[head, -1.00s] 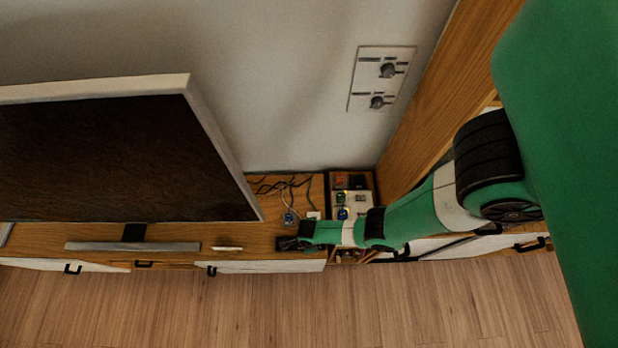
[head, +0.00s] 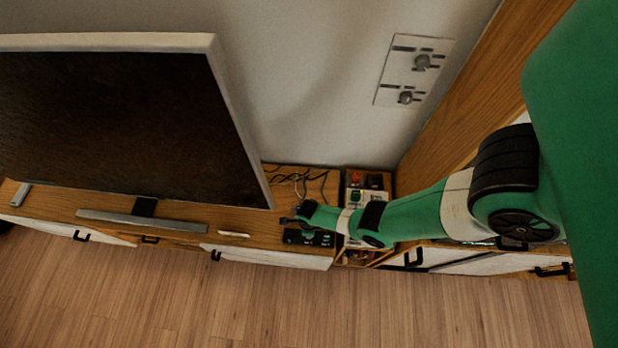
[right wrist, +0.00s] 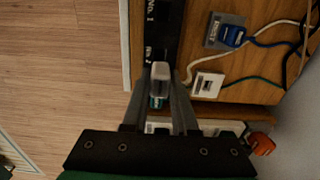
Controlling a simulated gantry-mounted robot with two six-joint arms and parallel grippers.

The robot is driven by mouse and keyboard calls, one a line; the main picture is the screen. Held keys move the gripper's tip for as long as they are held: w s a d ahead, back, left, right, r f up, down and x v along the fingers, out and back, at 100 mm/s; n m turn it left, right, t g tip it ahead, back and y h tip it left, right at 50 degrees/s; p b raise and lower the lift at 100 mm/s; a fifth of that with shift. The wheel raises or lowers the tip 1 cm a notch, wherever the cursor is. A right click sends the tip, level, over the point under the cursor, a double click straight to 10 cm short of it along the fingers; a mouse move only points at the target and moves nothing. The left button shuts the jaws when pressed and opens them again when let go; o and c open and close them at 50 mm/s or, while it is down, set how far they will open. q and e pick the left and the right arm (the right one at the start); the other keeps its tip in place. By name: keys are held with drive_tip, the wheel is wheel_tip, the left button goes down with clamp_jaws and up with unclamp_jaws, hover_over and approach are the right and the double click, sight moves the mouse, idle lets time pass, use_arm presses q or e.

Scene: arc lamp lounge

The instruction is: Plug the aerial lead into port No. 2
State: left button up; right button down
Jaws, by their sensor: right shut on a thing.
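A long black box (head: 308,238) lies near the front edge of the wooden cabinet. In the right wrist view its top (right wrist: 158,35) carries the labels "No. 1" and "No. 2", with No. 2 nearer my gripper. My right gripper (right wrist: 159,82) is shut on a pale plug (right wrist: 160,72) with a teal part, right by the No. 2 end of the box; it also shows in the head view (head: 300,210). I cannot tell whether the plug touches the box, nor read any tag on it. My left gripper is out of view.
A blue plug (right wrist: 231,36) on a grey tag and a white plug (right wrist: 207,85) lie beside the box, their leads running toward the wall. A large television (head: 130,125) and a soundbar (head: 140,221) stand left. A tray of small items (head: 380,182) sits right.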

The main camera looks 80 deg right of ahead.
drive_tip(key=shift+f+b, duration=1.1)
drive_tip(key=shift+f, duration=0.4)
drive_tip(key=shift+f, duration=0.1)
idle(0.3)
drive_tip(key=shift+f+b, duration=0.35)
drive_tip(key=shift+b, duration=0.1)
drive_tip(key=shift+f+b, duration=1.15)
drive_tip(key=c, duration=0.6)
unclamp_jaws()
drive_tip(key=shift+r, duration=0.1)
wheel_tip(320, 180, up, 12)
drive_tip(key=p, duration=1.1)
drive_tip(key=shift+f+p, duration=0.2)
drive_tip(key=shift+p, duration=0.2)
drive_tip(key=shift+f, duration=0.1)
